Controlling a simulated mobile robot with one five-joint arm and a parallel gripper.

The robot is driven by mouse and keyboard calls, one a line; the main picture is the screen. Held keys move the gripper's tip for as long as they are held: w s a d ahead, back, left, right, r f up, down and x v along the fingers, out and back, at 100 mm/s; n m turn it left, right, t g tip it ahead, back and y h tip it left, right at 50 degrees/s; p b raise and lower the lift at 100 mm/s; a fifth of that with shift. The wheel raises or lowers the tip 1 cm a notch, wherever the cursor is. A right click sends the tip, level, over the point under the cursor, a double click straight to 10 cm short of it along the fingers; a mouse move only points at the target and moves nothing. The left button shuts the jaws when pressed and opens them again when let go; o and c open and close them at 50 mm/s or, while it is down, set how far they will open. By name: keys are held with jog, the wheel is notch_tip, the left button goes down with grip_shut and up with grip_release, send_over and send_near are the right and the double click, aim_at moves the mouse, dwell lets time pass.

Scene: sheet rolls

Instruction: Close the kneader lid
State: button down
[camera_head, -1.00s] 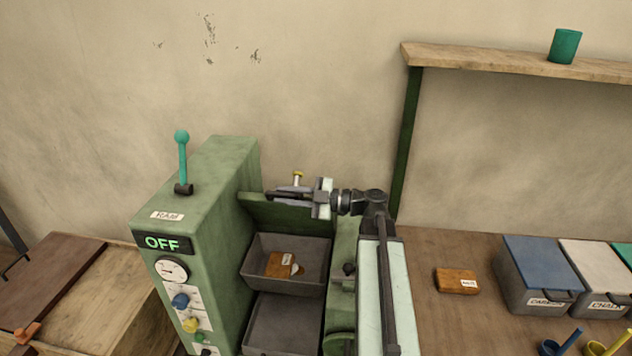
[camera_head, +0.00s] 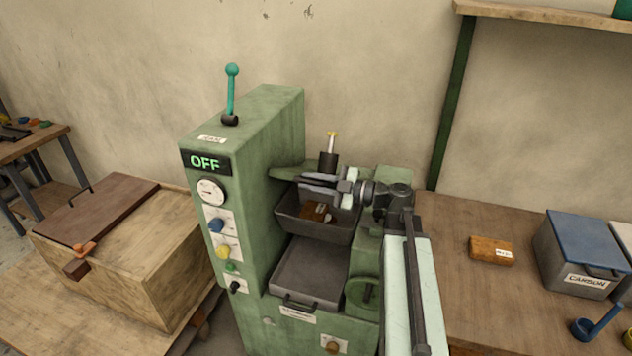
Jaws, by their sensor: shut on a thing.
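The green kneader (camera_head: 243,145) stands in the middle, its display reading OFF. Its green lid (camera_head: 288,172) is at the back of the grey kneading trough (camera_head: 318,230), tilted forward over the trough's rear part. The front of the trough is open, and a brown labelled block (camera_head: 314,212) shows inside. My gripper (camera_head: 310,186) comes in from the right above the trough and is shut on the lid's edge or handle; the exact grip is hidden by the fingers. A dark cylinder with a yellow tip (camera_head: 328,158) stands behind the lid.
A lower grey tray (camera_head: 308,272) sits below the trough. A teal lever (camera_head: 231,92) rises on the machine's top. At right, a brown block (camera_head: 491,250) and blue-lidded box (camera_head: 578,255) stand on the bench. A wooden crate (camera_head: 150,250) is at left.

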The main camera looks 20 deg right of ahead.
jog(key=shift+a, duration=0.1)
jog(key=c, duration=1.4)
grip_release()
jog(key=shift+o, duration=0.2)
